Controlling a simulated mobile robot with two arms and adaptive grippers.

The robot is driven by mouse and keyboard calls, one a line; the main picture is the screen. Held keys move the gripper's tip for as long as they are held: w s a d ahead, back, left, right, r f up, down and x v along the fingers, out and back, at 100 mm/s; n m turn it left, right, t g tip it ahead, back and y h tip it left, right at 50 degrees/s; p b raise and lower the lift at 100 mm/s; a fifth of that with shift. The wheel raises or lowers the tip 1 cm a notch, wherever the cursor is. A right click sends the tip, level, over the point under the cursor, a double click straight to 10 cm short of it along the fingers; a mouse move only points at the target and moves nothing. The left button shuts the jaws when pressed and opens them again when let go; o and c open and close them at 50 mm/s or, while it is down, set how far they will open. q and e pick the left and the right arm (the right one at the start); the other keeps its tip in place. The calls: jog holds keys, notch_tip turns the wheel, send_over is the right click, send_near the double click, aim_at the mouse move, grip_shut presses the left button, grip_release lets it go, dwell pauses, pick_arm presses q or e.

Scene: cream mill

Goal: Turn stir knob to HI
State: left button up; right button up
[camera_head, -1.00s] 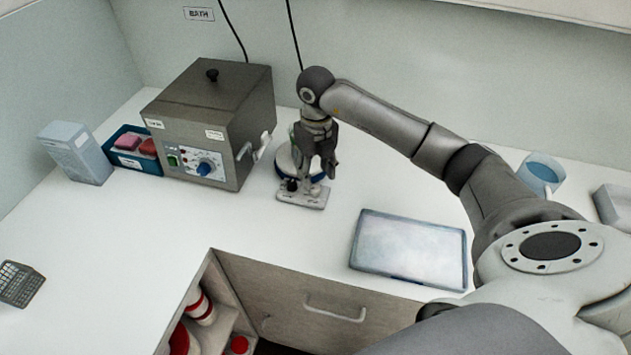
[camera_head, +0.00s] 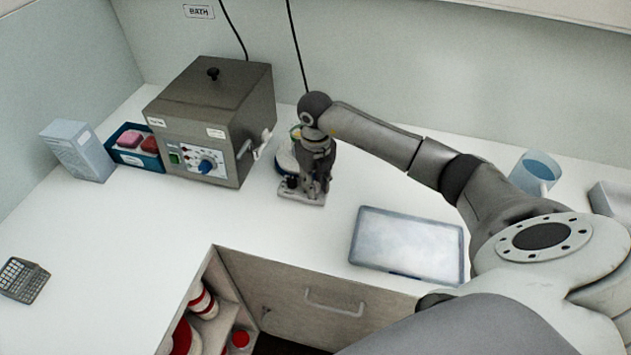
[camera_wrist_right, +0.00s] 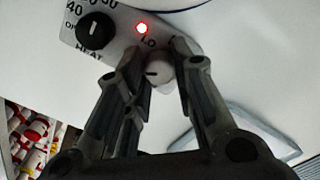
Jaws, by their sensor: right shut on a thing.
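The stirring hotplate (camera_head: 287,189) stands on the white counter, right of the grey bath, mostly hidden behind my right gripper in the head view. In the right wrist view its front panel (camera_wrist_right: 122,32) shows a black HEAT knob (camera_wrist_right: 95,31), a lit red lamp (camera_wrist_right: 142,28) and the mark LO. The pale stir knob (camera_wrist_right: 157,71) sits below LO, between the fingers. My right gripper (camera_head: 316,192) points down at the front panel. It is shut on the stir knob in the right wrist view (camera_wrist_right: 158,66). The HI mark is not visible. My left gripper is out of view.
The grey bath (camera_head: 213,115) with a blue dial stands to the left. A flat grey tray (camera_head: 407,244) lies on the right, and a blue beaker (camera_head: 536,172) stands behind it.

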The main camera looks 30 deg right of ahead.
grip_shut()
jog(key=shift+m, duration=0.6)
jog(key=m+b, duration=0.1)
jog(key=m, duration=0.9)
jog(key=shift+w+m, duration=0.1)
jog(key=shift+m, duration=0.2)
jog(key=m, duration=0.6)
jog(key=shift+a+r, duration=0.1)
jog(key=m+p, duration=0.1)
jog(key=m, duration=0.4)
jog(key=shift+w+m, duration=0.1)
jog(key=shift+m, duration=0.3)
